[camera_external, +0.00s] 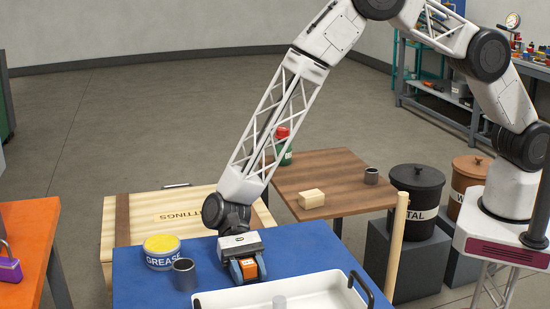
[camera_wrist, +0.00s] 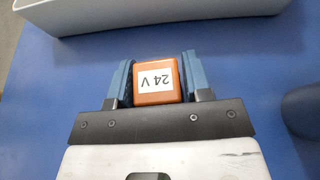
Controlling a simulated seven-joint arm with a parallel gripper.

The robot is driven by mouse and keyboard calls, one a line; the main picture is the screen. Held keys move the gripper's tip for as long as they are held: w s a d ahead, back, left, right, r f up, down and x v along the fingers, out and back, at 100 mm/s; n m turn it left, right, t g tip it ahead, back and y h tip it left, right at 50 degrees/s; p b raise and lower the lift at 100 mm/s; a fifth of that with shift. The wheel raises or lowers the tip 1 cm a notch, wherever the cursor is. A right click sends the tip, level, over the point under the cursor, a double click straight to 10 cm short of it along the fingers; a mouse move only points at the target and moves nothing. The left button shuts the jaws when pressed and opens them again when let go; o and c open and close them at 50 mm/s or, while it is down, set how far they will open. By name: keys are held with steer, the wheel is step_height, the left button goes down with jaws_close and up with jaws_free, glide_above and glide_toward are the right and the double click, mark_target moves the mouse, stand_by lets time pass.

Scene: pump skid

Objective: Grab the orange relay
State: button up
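The orange relay (camera_wrist: 156,67) is a small box with a white "24 V" label, upside down in the wrist view. It also shows in the external view (camera_external: 245,267), low at the blue tabletop (camera_external: 140,288). My gripper (camera_external: 249,270) points down over it, with one blue finger on each side. In the wrist view the fingers of my gripper (camera_wrist: 158,70) press against both sides of the relay, with no clear gap. I cannot tell whether the relay's underside touches the table.
A white tray (camera_external: 215,300) with dark handles lies just in front of the relay. A dark grey cup (camera_external: 184,274) and a yellow-topped grease tin (camera_external: 161,252) stand to the left. A wooden pole (camera_external: 397,240) rises at right.

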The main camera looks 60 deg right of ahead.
mark_target(249, 265)
steer(key=c, duration=0.5)
steer(key=shift+r, duration=0.1)
steer(key=shift+r, duration=0.75)
step_height(249, 265, up, 2)
steer(key=s+d, duration=0.3)
steer(key=d, duration=0.1)
steer(key=s+d+r, duration=0.1)
steer(key=s+d, duration=0.6)
steer(key=d, duration=0.1)
steer(key=shift+s+d+r, duration=0.15)
